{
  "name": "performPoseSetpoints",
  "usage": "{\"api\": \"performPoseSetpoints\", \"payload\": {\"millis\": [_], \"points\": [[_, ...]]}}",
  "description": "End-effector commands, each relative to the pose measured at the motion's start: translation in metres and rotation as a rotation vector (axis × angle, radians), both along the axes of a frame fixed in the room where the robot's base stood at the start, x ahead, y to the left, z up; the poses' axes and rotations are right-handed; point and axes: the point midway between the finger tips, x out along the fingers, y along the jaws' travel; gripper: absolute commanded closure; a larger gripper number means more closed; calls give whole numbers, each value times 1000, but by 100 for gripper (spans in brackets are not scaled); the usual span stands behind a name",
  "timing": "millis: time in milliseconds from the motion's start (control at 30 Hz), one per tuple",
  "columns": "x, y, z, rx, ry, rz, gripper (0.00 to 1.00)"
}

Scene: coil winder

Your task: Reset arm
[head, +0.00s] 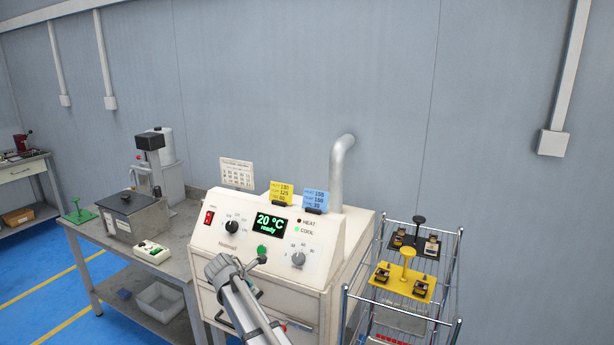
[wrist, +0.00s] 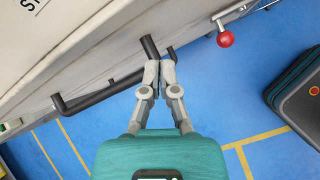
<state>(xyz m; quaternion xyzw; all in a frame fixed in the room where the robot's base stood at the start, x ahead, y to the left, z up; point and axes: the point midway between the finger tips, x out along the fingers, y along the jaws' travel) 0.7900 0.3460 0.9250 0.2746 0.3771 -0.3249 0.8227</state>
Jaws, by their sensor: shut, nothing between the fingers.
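My gripper (wrist: 160,70) is shut and empty, its two grey fingertips together in the wrist view. The tips are in front of a black bar handle (wrist: 100,98) on a pale machine front; a short dark rod end (wrist: 150,47) shows just beyond them. I cannot tell whether the tips touch either. In the head view my grey arm reaches up in front of the cream oven (head: 222,240), and my fingertips cannot be made out there. The oven display (head: 270,225) reads 20 °C, ready, with the COOL light green.
A wire rack (head: 398,290) with a yellow and a black fixture stands right of the oven. A grey workbench (head: 95,235) with equipment is on the left. A red ball knob (wrist: 225,39) sticks out near my gripper. Blue floor (wrist: 225,105) is open below.

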Motion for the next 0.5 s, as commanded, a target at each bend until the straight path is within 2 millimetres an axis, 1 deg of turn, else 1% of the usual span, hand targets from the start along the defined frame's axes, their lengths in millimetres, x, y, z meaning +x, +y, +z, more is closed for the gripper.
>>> {"api": "performPoseSetpoints", "payload": {"millis": [33, 100, 167, 200, 267, 400, 500], "points": [[-11, -28, 0, 45, 1, -81, 100], [-20, -58, -3, 114, -2, -201, 100], [-29, -82, -5, 170, -3, -305, 100], [-35, -99, -6, 206, -5, -376, 100], [-45, -122, -8, 260, -9, -482, 100], [-72, -172, -11, 377, -17, -732, 100], [-94, -205, -13, 452, -25, -915, 100]]}}
